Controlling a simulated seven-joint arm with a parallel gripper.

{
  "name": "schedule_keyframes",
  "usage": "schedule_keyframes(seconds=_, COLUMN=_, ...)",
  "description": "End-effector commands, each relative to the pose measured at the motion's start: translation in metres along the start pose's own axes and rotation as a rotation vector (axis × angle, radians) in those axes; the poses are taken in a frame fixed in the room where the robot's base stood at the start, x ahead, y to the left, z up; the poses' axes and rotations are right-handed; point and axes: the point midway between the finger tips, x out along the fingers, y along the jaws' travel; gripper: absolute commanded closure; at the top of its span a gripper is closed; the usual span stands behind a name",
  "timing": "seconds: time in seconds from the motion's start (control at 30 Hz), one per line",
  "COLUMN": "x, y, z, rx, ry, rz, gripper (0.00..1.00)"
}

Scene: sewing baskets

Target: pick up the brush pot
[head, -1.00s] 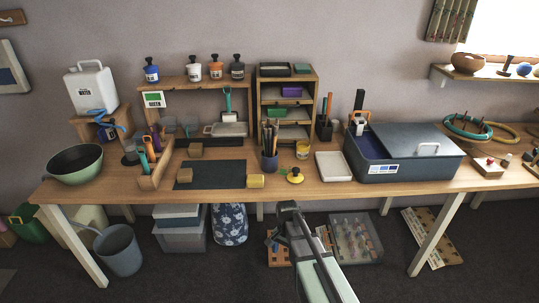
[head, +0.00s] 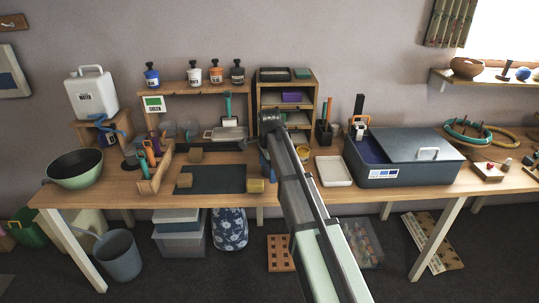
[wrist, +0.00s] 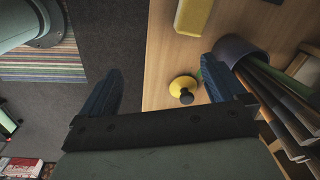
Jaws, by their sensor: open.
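The brush pot is a dark blue cup (wrist: 235,47) holding several long brushes (wrist: 282,95), seen at the upper right of the wrist view. In the head view only a sliver of the pot (head: 263,163) shows beside my arm, which hides most of it and its brushes. My gripper (wrist: 163,66) is open and empty, with its two dark blue fingers spread. The right finger appears close to the pot in the wrist view; I cannot tell whether they touch. The pot is not between the fingers.
A yellow disc with a black knob (wrist: 184,88) lies near the table's front edge, by the right finger. A yellow block (wrist: 193,14) lies left of the pot. A white tray (head: 333,171) and a blue bin (head: 405,181) stand to the right; wooden shelves (head: 313,95) stand behind.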

Motion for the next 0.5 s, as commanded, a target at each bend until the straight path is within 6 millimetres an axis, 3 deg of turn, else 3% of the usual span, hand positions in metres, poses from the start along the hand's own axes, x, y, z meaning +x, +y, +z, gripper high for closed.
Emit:
schedule_keyframes(seconds=0.03, x=-0.019, y=-0.021, z=-0.009, rx=0.052, ry=-0.002, rz=0.003, gripper=0.02)
schedule_keyframes(seconds=0.1, x=-0.042, y=-0.037, z=-0.019, rx=0.126, ry=-0.005, rz=0.012, gripper=0.02)
schedule_keyframes(seconds=0.5, x=-0.142, y=-0.095, z=-0.06, rx=0.424, ry=-0.008, rz=0.052, gripper=0.02)
